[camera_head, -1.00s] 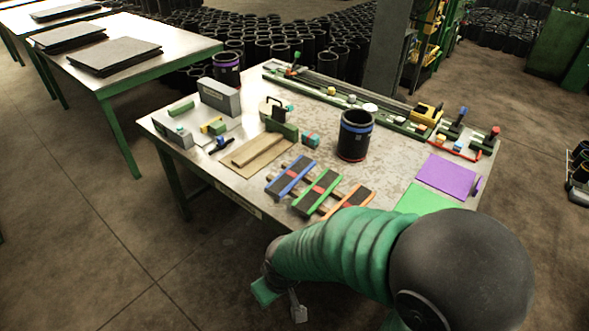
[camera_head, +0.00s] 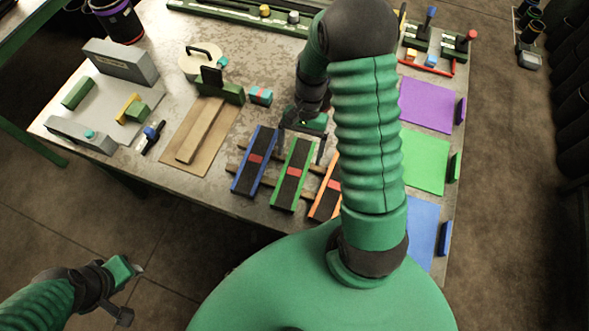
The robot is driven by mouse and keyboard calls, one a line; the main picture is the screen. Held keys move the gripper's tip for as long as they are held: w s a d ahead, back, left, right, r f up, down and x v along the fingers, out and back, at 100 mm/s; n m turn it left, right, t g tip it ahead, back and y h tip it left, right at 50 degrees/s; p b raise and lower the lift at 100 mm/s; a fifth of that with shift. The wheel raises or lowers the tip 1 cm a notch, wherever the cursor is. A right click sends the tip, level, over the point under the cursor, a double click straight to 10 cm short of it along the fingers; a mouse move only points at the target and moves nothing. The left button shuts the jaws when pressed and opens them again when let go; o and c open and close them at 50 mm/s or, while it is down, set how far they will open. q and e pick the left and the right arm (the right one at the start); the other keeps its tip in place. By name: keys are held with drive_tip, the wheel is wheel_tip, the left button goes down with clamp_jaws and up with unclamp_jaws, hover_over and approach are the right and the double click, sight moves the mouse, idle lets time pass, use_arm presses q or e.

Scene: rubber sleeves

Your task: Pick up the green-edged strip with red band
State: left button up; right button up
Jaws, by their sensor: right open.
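The green-edged strip (camera_head: 290,187) is dark with green long edges and a red band across its middle. It lies tilted on wooden bars between the blue-edged strip (camera_head: 255,160) and the orange-edged strip (camera_head: 325,200). My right gripper (camera_head: 301,145) is open, with its fingers pointing down around the far end of the green-edged strip. Whether it touches the strip I cannot tell. My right arm hides part of the orange-edged strip. My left gripper (camera_head: 132,293) is in front of the table over the floor, its fingers apart and empty.
Purple (camera_head: 427,104), green (camera_head: 424,160) and blue (camera_head: 423,228) mats lie along the table's right side. A brown board (camera_head: 200,135), a small teal-and-red block (camera_head: 261,96) and a grey box (camera_head: 120,62) are to the left. The table's front edge is close to the strips.

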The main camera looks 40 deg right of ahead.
drive_tip(key=shift+a+f, duration=0.2)
drive_tip(key=shift+f, duration=0.25)
drive_tip(key=a+f, duration=0.1)
drive_tip(key=s+a+f, duration=0.1)
drive_tip(key=f, duration=0.1)
drive_tip(key=shift+s+a, duration=0.1)
drive_tip(key=shift+a, duration=0.3)
drive_tip(key=shift+a+f, duration=0.1)
drive_tip(key=shift+f, duration=0.5)
drive_tip(key=shift+w+d+f, duration=0.1)
drive_tip(key=shift+w+d, duration=0.1)
drive_tip(key=shift+d, duration=0.15)
drive_tip(key=shift+c, duration=0.4)
drive_tip(key=shift+d, duration=0.1)
drive_tip(key=shift+c, duration=1.4)
drive_tip(key=shift+s, duration=0.15)
drive_tip(key=c, duration=0.5)
drive_tip(key=shift+a, duration=0.3)
drive_tip(key=c, duration=0.6)
drive_tip(key=shift+c, duration=0.2)
